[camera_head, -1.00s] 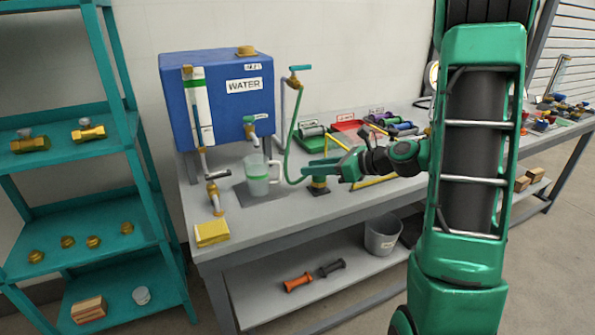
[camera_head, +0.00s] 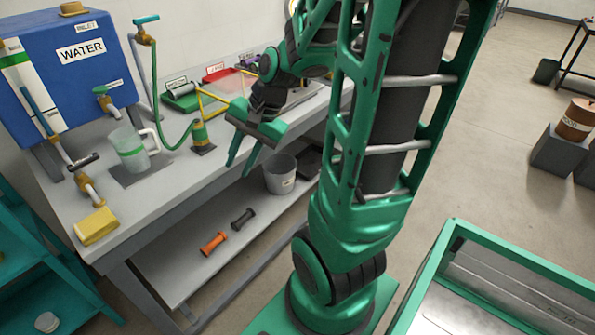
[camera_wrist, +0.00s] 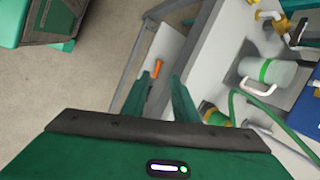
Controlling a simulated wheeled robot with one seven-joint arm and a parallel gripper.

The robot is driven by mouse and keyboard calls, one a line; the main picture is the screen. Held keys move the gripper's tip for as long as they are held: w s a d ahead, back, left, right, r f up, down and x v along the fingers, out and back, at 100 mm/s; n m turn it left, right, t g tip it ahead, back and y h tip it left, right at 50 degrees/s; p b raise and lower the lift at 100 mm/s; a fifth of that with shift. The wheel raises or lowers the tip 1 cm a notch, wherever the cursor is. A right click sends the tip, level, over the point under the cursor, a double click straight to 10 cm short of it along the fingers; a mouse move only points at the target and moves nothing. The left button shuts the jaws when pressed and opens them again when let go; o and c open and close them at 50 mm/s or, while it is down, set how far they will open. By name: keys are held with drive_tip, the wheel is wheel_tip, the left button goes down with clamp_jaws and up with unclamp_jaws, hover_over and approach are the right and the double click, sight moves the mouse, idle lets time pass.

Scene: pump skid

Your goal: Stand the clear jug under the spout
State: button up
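The clear jug (camera_head: 130,150) with a green band and a white handle stands upright on a dark plate (camera_head: 148,172) on the bench. The jug also shows at the right of the wrist view (camera_wrist: 275,73). My gripper (camera_head: 238,167) is open and empty, in front of the bench edge, right of the jug and apart from it. In the wrist view its two green fingers (camera_wrist: 158,78) are spread with nothing between them.
A green hose (camera_head: 172,146) hangs right of the jug, near a yellow-and-green fitting (camera_head: 200,137). A yellow cloth (camera_head: 96,226) lies at the front left. A grey bucket (camera_head: 280,174) and an orange grip (camera_head: 213,243) are on the lower shelf.

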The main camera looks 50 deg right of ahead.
drive_tip(key=s+d+r+n+g+h, duration=0.1)
drive_tip(key=s+n+g, duration=0.1)
drive_tip(key=s, duration=0.6)
drive_tip(key=s+d+r+n+g+h, duration=0.2)
drive_tip(key=s+n, duration=0.3)
drive_tip(key=s, duration=0.3)
drive_tip(key=shift+s+r+n, duration=0.2)
drive_tip(key=shift+s+n, duration=0.1)
drive_tip(key=shift+w+d, duration=0.1)
drive_tip(key=shift+w, duration=0.05)
